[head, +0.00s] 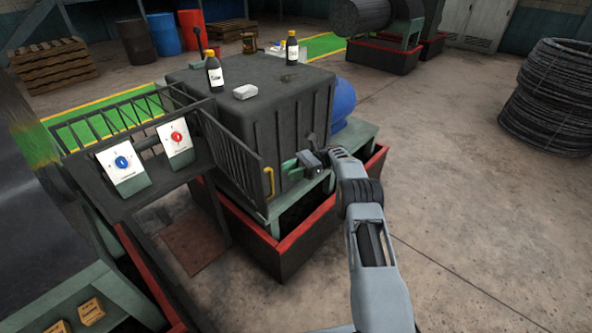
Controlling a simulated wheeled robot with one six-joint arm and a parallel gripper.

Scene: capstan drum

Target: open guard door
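A dark barred guard door (232,150) stands along the left side of the large dark grey machine housing (290,110). A yellow handle (269,183) is at its near right end. Nothing is visibly held.
A red-rimmed base (270,250) surrounds the machine foot. A stand with a blue knob panel (124,165) and a red knob panel (175,143) is at the left. Bottles (215,75) stand on the housing. Open floor (460,210) lies to the right, before coiled wire (555,95).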

